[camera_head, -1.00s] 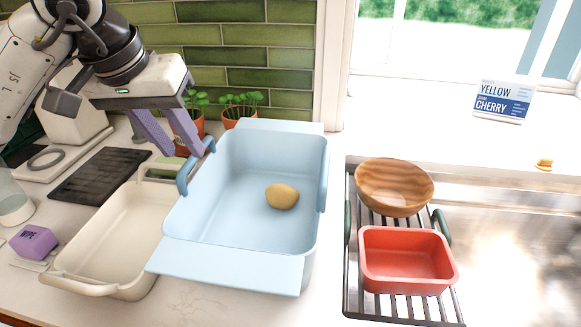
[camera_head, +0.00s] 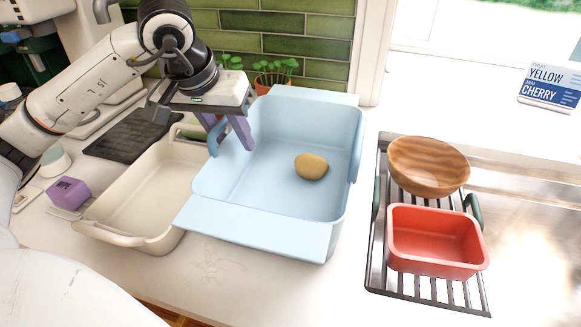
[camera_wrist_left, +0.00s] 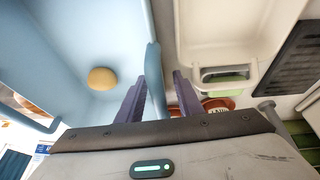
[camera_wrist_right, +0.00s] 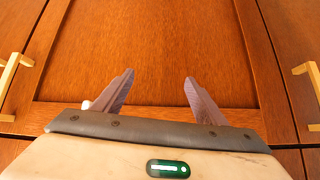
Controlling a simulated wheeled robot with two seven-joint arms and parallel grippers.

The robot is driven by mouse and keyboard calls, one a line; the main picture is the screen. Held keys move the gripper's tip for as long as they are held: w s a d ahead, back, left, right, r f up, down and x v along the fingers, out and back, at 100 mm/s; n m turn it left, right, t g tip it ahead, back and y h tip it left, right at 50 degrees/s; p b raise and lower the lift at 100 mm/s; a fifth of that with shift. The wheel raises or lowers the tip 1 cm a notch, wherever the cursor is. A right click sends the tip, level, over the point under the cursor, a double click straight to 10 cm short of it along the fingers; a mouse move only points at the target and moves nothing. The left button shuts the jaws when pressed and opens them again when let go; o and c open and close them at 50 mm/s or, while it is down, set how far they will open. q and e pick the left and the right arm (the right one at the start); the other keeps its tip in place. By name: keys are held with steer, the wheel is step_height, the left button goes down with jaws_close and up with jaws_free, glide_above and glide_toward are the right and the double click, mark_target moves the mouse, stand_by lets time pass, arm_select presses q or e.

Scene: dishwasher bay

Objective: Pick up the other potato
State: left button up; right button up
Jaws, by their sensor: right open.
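One tan potato (camera_head: 311,166) lies on the floor of the light blue tub (camera_head: 260,238). It also shows in the left wrist view (camera_wrist_left: 102,78), off to the left of the fingers. My left gripper (camera_head: 228,138) points down at the tub's left side, with its purple fingers apart. In the left wrist view the fingers stand on either side of the tub's blue handle (camera_wrist_left: 153,85); I cannot tell whether they press on it. My right gripper (camera_wrist_right: 158,82) is open and empty in front of a brown wooden cabinet door.
A cream tray (camera_head: 150,200) stands left of the tub, beside a purple block (camera_head: 70,192). Right of the tub, a wooden bowl (camera_head: 428,165) and a red basin (camera_head: 437,240) sit on a metal rack over the sink. Potted plants (camera_head: 272,75) stand behind the tub.

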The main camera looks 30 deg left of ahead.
arm_select(q)
steer(key=shift+c, duration=0.4)
jaws_close()
steer(key=shift+r, duration=0.15)
